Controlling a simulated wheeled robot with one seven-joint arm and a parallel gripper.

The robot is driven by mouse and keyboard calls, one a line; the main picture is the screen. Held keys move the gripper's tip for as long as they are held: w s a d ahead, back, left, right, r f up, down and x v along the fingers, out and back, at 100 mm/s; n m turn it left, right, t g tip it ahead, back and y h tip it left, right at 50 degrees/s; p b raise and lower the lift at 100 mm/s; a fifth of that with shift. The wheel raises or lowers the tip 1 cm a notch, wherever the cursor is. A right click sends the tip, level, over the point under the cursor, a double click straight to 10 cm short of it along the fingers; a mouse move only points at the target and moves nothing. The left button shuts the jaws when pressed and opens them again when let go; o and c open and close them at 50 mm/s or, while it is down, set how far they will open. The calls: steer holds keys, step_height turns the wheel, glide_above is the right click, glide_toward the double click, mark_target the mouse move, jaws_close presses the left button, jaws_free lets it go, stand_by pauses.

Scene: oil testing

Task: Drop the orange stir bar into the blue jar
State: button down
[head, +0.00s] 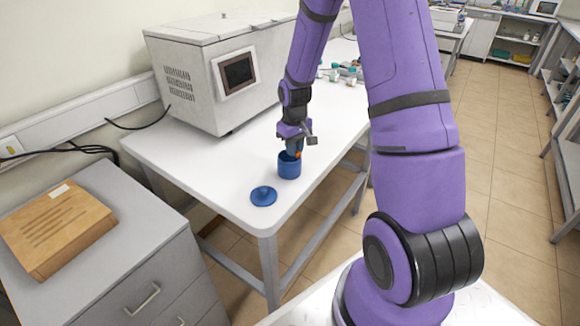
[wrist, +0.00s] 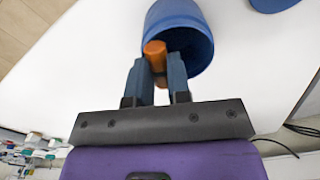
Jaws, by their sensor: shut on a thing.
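The blue jar (head: 289,169) stands open and upright on the white table near its front corner. My gripper (head: 295,150) is directly above the jar. In the wrist view, my gripper (wrist: 158,72) is shut on the orange stir bar (wrist: 154,50), whose end shows between the fingertips. The bar overlaps the near rim of the jar (wrist: 200,18) in that view; how deep it reaches is hard to tell. The orange bar also shows as a small spot in the head view (head: 298,155). The jar's bottom is mostly hidden.
A blue lid (head: 263,196) lies on the table in front of the jar. A large grey machine (head: 210,75) stands behind to the left. Several small bottles (head: 340,74) stand farther back. A wooden box (head: 55,225) sits on the grey cabinet at left.

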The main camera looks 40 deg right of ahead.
steer(key=c, duration=1)
jaws_free()
step_height(320, 180, up, 11)
steer(key=shift+f, duration=0.1)
